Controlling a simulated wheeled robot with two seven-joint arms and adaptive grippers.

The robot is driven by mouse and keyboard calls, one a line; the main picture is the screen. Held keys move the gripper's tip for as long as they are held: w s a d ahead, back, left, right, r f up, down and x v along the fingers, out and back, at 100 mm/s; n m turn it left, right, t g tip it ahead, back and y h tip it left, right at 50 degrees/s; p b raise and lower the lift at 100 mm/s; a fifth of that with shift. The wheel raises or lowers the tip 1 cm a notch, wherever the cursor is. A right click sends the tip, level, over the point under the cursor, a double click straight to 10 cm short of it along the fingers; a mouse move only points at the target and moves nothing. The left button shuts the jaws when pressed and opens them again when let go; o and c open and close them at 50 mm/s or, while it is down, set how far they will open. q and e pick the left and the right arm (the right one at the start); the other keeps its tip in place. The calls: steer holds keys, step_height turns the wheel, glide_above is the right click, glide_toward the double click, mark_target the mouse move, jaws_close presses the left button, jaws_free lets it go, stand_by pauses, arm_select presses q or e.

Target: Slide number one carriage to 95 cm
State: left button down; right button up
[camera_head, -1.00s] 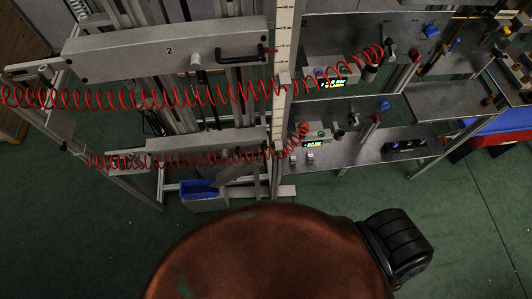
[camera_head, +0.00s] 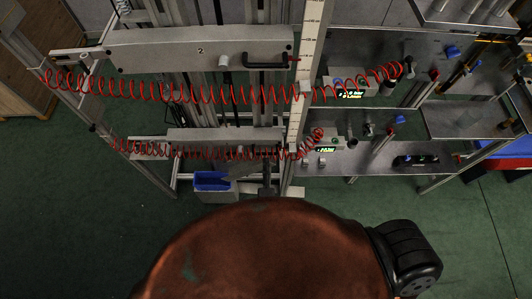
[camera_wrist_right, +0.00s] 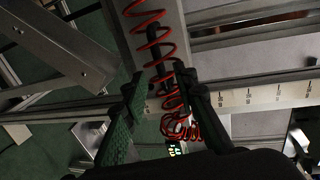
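The lower grey carriage (camera_head: 190,135), under the one marked 2, is partly hidden by a red coiled hose (camera_head: 200,153); I cannot read a number on it. It sits left of the upright white scale (camera_head: 309,40), whose figures are too small to read surely. In the right wrist view my right gripper (camera_wrist_right: 161,84) has its two dark fingers apart, with a dark bar (camera_wrist_right: 154,38) and red coils in line with the gap. I cannot tell whether they touch the bar. In the head view I cannot make out this gripper clearly. My left gripper is not in view.
The upper carriage (camera_head: 150,50), marked 2, has a black handle (camera_head: 265,64). A blue bin (camera_head: 212,181) stands below the lower carriage. A metal panel with lit displays (camera_head: 350,92) and knobs is right of the scale. Green floor (camera_head: 70,210) is open at left.

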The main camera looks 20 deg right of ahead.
mark_target(266, 153)
steer(key=x, duration=0.7)
steer(key=shift+w, duration=0.1)
jaws_close()
stand_by(0.6)
